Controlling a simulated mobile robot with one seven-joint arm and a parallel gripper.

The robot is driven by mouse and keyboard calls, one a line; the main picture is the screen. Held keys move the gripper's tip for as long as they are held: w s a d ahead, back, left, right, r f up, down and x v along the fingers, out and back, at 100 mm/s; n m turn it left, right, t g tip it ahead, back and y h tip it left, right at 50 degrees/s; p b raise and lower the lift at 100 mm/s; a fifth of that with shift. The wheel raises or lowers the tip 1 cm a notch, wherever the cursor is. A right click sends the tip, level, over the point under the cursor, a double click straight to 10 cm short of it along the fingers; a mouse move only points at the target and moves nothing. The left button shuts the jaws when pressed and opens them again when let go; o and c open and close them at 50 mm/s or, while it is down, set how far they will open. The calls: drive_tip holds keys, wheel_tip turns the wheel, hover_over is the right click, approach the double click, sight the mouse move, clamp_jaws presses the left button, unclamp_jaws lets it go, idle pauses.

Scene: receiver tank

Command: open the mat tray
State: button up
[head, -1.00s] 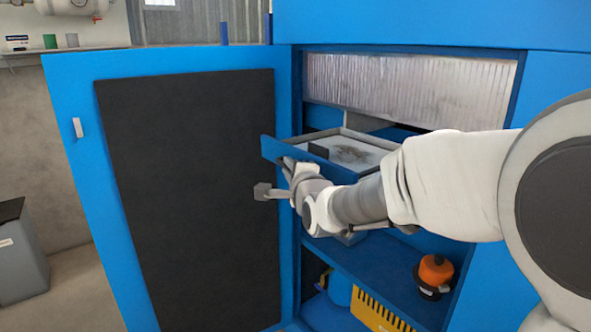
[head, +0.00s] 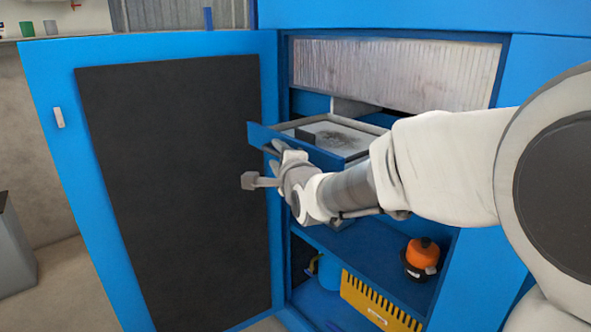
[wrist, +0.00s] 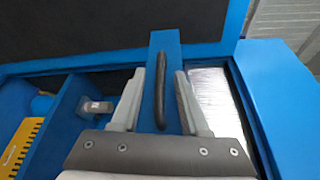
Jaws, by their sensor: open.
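The mat tray (head: 350,152) stands out of the cabinet in the head view, past the frame. It has a blue front panel and a pale, dark-speckled inside. Its blue front panel (wrist: 165,45) and dark bar handle (wrist: 160,92) show in the wrist view. My gripper (wrist: 159,90) is open, with one finger on each side of the handle and gaps between. In the head view my gripper (head: 274,157) is at the tray's front, and my arm hides part of the tray's front and lower side.
The blue cabinet door (head: 45,85) with a black panel stands open on the left. A pleated filter (head: 400,75) sits above the tray. An orange-and-black object (head: 422,253) stands on the shelf below, with a yellow slotted piece (head: 378,300) lower down.

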drive_tip(key=p+v, duration=0.1)
drive_tip(key=v, duration=1.5)
drive_tip(key=shift+s, duration=0.15)
drive_tip(key=shift+d, duration=0.2)
drive_tip(key=s+d+n+g+h+p, duration=0.55)
drive_tip(key=d+n+p, duration=0.2)
drive_tip(key=d, duration=0.35)
drive_tip(key=s+d+r+n+g+h+p, duration=0.1)
drive_tip(key=s+d+n+g+p, duration=0.2)
drive_tip(key=s, duration=0.9)
drive_tip(key=d+n+g, duration=0.1)
drive_tip(key=d+n, duration=0.2)
drive_tip(key=n, duration=0.2)
drive_tip(key=shift+s, duration=0.15)
drive_tip(key=shift+g, duration=0.25)
